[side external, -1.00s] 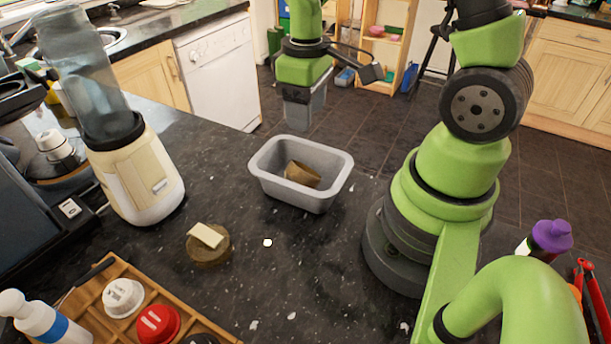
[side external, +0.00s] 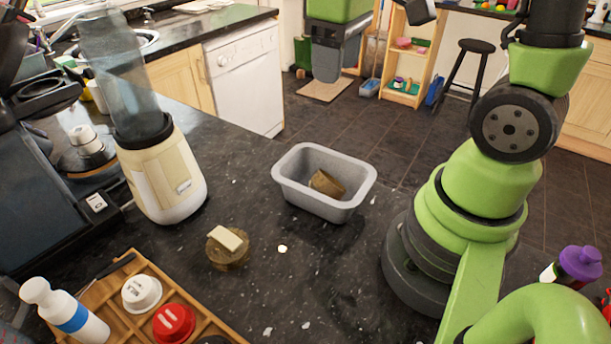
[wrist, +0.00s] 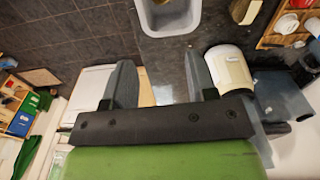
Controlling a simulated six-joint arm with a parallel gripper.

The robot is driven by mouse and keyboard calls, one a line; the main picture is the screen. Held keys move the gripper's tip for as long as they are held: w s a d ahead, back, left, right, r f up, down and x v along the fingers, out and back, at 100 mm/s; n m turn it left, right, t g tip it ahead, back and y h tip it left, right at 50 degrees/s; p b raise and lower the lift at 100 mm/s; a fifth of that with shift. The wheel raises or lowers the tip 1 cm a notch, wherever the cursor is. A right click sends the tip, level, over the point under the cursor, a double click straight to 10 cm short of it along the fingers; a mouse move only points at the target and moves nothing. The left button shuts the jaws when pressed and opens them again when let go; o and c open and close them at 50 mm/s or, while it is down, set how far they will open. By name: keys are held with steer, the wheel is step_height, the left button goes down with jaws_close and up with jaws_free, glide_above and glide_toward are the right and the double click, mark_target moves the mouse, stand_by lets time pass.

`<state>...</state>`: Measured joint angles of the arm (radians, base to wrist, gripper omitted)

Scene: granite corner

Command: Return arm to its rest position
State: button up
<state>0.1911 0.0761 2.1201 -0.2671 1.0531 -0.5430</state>
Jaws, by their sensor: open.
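My gripper (side external: 333,52) is raised high above the worktop in the side view, at the top of the picture beyond the grey bin. In the wrist view my gripper (wrist: 160,82) shows its two dark fingers spread apart with nothing between them. The grey bin (side external: 357,205) stands on the granite worktop with a brown cup-like object (side external: 327,183) lying tilted inside. Part of the bin (wrist: 168,26) shows at the top of the wrist view. A round brown block (side external: 229,258) with a pale bar (side external: 229,238) on top stands to the left of the bin.
A blender (side external: 163,180) stands at the left of the worktop. A wooden tray (side external: 118,290) with red and white lids and a white bottle (side external: 62,308) is at the front left. A purple-capped bottle (side external: 579,264) is at the right. Room around my raised gripper looks clear.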

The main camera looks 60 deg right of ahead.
steer(key=s+a+r+m+t+y, duration=0.2)
steer(key=s+a+r+m+t, duration=0.2)
steer(key=s+a+r+t, duration=0.2)
steer(key=shift+s+a+r+m+t, duration=0.3)
steer(key=shift+s+a+r, duration=0.25)
steer(key=shift+s, duration=0.6)
